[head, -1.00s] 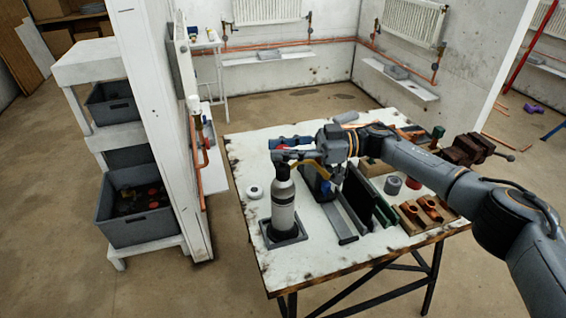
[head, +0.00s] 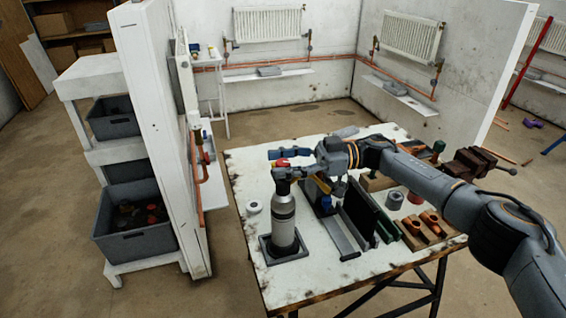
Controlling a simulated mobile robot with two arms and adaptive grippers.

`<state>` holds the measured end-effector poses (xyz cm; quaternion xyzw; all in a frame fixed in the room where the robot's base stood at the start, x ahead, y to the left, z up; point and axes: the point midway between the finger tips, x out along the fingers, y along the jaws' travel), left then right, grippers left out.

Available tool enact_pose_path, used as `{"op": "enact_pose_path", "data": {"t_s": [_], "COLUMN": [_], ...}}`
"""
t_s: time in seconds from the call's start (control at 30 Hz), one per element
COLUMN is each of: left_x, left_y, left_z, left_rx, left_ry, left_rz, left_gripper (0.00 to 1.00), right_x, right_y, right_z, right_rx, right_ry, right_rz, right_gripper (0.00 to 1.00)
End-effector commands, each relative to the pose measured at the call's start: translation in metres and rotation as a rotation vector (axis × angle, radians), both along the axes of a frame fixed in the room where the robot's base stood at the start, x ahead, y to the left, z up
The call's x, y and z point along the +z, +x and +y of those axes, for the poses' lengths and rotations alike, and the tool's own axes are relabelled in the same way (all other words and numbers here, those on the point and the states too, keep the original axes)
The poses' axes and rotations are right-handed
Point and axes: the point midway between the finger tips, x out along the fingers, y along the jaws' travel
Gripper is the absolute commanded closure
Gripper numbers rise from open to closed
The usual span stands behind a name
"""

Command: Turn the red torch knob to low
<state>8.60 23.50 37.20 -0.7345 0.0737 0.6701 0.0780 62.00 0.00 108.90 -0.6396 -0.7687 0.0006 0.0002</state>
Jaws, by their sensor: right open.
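The torch is a grey cylinder (head: 284,220) standing upright in a dark square holder (head: 265,246) on the white workbench (head: 310,270). Its red knob (head: 282,163) shows at the top, partly hidden by my right gripper. My right gripper (head: 280,163) is open, with its fingers at the knob, one on the far side and one on the near side. I cannot tell whether the fingers touch it. My left gripper is not in view.
A white roll (head: 253,207) lies left of the torch. Dark upright plates (head: 362,218), copper fittings (head: 432,223) and a vise (head: 470,163) are to the right. A white partition (head: 160,130) and shelf with grey crates (head: 135,225) stand left. The bench's front left is clear.

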Motion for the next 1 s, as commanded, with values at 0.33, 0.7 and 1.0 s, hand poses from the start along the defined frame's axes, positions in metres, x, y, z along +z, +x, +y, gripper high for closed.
{"op": "enact_pose_path", "data": {"t_s": [0.33, 0.7, 1.0], "left_x": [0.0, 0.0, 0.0], "left_y": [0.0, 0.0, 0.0], "left_z": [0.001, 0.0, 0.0], "left_rx": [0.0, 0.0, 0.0], "left_ry": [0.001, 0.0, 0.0], "left_rz": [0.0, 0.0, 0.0], "left_gripper": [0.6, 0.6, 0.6], "right_x": [0.0, 0.0, 0.0], "right_y": [0.008, 0.021, 0.022], "right_z": [-0.035, -0.105, -0.118], "right_rx": [-0.005, -0.003, 0.0], "right_ry": [0.0, 0.0, 0.0], "right_rz": [0.0, 0.0, 0.0], "right_gripper": [0.48, 0.48, 0.48]}}
